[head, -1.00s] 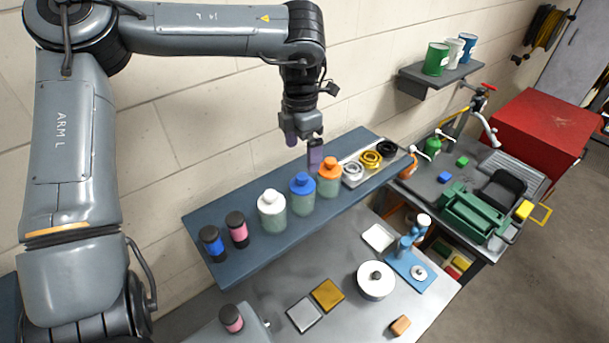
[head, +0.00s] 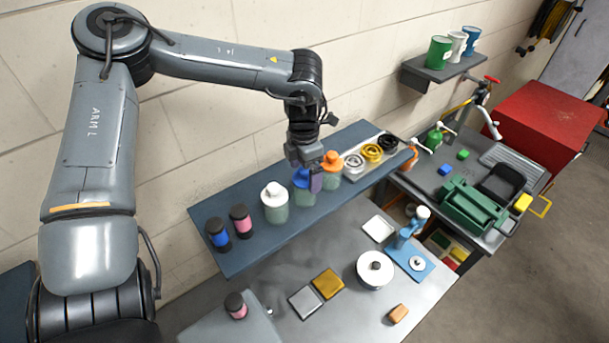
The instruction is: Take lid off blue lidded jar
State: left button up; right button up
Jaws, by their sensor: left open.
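The blue lidded jar (head: 301,195), with a pale greenish body and a blue lid, stands upright on the dark blue shelf (head: 262,243). My left gripper (head: 308,180) points down at the blue lid and is open. The other finger is hard to make out, and I cannot tell whether either touches the lid. My right gripper is not in view.
A white-lidded jar (head: 275,207) stands close on the left and an orange-lidded jar (head: 331,166) close on the right. Two dark-capped small jars stand at the shelf's left end. A tray of rings (head: 373,152) lies at the right. The wall rises behind.

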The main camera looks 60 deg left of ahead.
pick_arm(q)
jog(key=c, duration=1.1)
jog(key=shift+r, duration=0.1)
jog(key=shift+r, duration=0.8)
notch_tip(320, 180, up, 26)
jog(key=p, duration=0.3)
jog(key=shift+r+p, duration=0.1)
jog(key=shift+p, duration=0.3)
